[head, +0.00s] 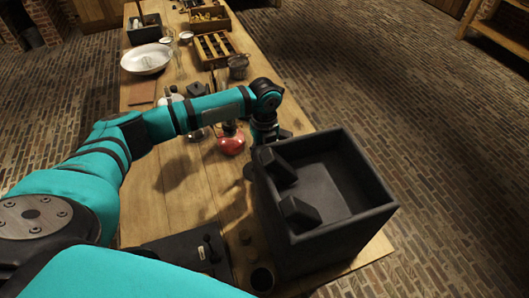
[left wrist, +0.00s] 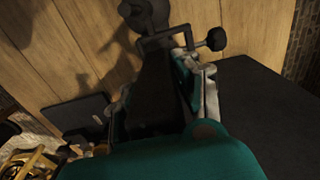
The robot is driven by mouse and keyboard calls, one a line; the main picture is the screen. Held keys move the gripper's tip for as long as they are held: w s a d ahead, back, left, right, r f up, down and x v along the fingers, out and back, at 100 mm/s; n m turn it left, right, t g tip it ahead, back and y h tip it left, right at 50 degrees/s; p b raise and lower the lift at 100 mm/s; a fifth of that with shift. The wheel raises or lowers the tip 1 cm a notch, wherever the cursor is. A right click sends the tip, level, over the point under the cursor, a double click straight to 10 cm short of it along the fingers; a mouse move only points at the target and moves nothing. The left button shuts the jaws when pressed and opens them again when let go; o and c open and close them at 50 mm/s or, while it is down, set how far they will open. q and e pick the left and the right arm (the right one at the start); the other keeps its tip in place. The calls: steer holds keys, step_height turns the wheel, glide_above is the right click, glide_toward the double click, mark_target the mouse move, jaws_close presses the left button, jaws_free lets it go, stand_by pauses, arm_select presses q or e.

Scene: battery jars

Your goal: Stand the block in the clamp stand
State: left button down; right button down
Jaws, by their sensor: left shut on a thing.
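My left gripper (left wrist: 163,85) is shut on a dark block (left wrist: 152,95), with one pale finger on each side of it. The block is in shadow and its outline is hard to make out. The dark clamp stand (left wrist: 170,38), with a round screw knob (left wrist: 215,39), is just beyond the block in the left wrist view. I cannot tell whether the block touches it. In the head view my left gripper (head: 265,130) points down behind the large black box, and its fingertips and the block are hidden. My right gripper is out of view.
The large open black box (head: 350,235) fills the table's near right corner, close beside my left gripper. A red flask (head: 231,144) stands left of the gripper. A white dish (head: 146,60) and wooden rack (head: 234,45) are farther back.

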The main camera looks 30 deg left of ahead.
arm_select(q)
steer(key=shift+f, duration=0.75)
stand_by(0.4)
stand_by(0.4)
steer(key=shift+f+b, duration=0.7)
steer(key=shift+f, duration=1.1)
steer(key=c, duration=0.9)
jaws_free()
steer(key=shift+r, duration=0.1)
step_height(320, 180, up, 12)
